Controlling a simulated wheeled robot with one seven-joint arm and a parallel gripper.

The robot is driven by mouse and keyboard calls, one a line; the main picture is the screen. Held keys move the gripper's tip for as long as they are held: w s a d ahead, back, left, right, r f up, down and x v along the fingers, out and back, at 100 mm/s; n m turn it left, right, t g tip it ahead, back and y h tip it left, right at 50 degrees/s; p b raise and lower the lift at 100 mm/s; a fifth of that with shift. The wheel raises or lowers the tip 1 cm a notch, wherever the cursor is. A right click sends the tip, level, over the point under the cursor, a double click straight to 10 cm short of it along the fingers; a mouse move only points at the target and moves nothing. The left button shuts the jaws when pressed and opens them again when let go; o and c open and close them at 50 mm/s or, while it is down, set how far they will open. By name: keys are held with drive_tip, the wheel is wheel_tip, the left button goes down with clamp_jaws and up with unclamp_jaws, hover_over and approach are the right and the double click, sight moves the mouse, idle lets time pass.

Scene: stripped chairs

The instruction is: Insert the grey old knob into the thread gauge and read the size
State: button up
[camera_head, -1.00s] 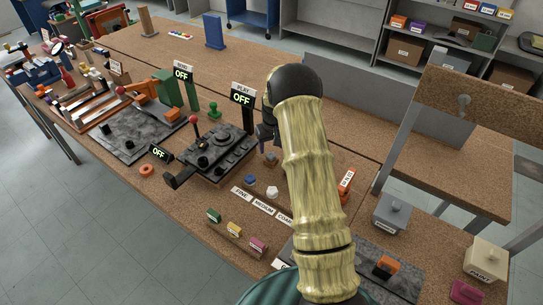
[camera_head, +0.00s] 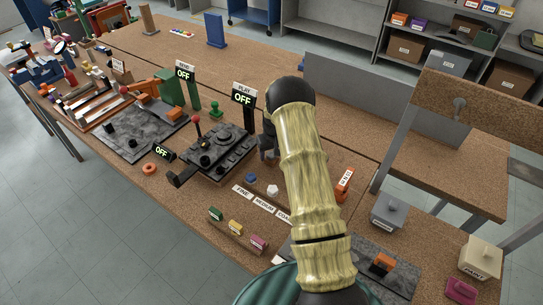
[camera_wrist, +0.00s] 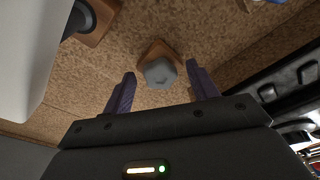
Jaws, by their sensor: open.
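A grey faceted knob (camera_wrist: 160,73) sits on a small brown wooden block in the wrist view. My gripper (camera_wrist: 162,88) is open, with its two dark purple fingers apart on either side of the knob. The fingers do not visibly touch it. In the head view my gripper (camera_head: 268,148) is low over the bench, mostly behind my arm, and the grey knob is hidden there. I cannot tell for sure which object is the thread gauge.
A dark machine plate (camera_head: 215,150) with a red-tipped lever stands left of my gripper. A blue piece (camera_head: 250,177), a white piece (camera_head: 272,190) and label cards (camera_head: 264,206) lie in front. In the wrist view, a dark knob (camera_wrist: 90,18) on wood is close by at upper left.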

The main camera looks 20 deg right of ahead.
sight(271, 155)
idle(0.3)
drive_tip(key=c, duration=1.1)
drive_tip(key=shift+r, duration=0.15)
wheel_tip(271, 155, up, 10)
drive_tip(key=b, duration=0.3)
